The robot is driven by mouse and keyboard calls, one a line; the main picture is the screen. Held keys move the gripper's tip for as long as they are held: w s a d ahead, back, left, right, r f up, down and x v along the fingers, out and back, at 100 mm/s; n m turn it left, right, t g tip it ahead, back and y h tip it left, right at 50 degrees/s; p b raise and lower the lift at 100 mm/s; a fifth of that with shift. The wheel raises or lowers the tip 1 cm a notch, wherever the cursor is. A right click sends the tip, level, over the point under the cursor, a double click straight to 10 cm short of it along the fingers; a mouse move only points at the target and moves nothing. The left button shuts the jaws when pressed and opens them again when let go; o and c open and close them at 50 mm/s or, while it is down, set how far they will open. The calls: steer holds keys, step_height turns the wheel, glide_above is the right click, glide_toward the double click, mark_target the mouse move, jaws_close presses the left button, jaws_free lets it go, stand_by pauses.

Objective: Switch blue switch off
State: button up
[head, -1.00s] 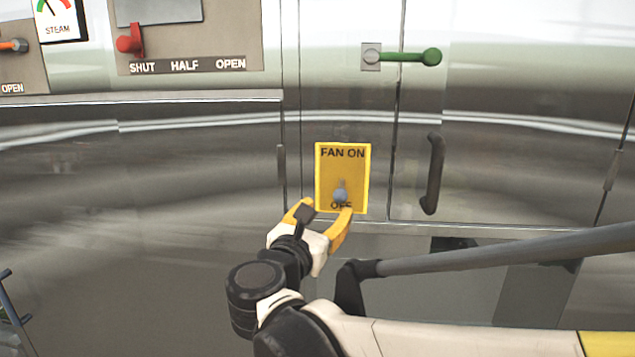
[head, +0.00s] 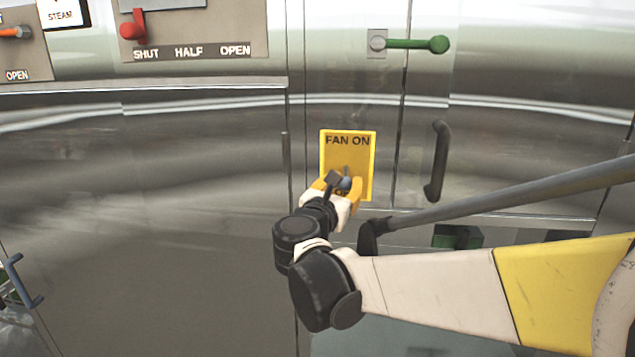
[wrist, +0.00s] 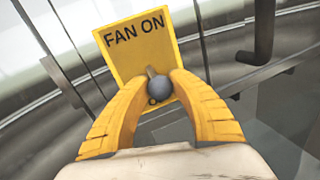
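A yellow plate (head: 348,150) marked FAN ON is fixed to the steel cabinet. It also shows in the wrist view (wrist: 135,55). A grey-blue, ball-ended switch (wrist: 159,87) stands out from its lower middle; it shows in the head view (head: 346,183) too. My gripper (head: 344,187) is in front of the plate's lower half and hides most of the OFF label. In the wrist view, the yellow fingers (wrist: 160,92) stand on both sides of the ball, with their tips close to it. I cannot tell whether they touch it.
A black vertical handle (head: 438,162) is right of the plate. A green lever (head: 420,43) is above it. A red lever (head: 131,30) above SHUT, HALF, OPEN is at upper left. A grey bar (head: 520,187) crosses the right side.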

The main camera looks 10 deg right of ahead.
jaws_close()
step_height(320, 180, down, 2)
steer(key=t+h+b, duration=0.1)
steer(key=b, duration=0.4)
steer(key=shift+w+d+f+m, duration=0.1)
steer(key=shift+f+m, duration=0.05)
steer(key=shift+m, duration=0.15)
steer(key=t+b, duration=0.1)
steer(key=b, duration=0.1)
steer(key=t+h+b, duration=0.1)
steer(key=b, duration=0.1)
steer(key=shift+w+f+m, duration=0.2)
steer(key=shift+m, duration=0.1)
steer(key=shift+r, duration=0.1)
steer(key=o, duration=0.9)
jaws_free()
steer(key=shift+c, duration=0.2)
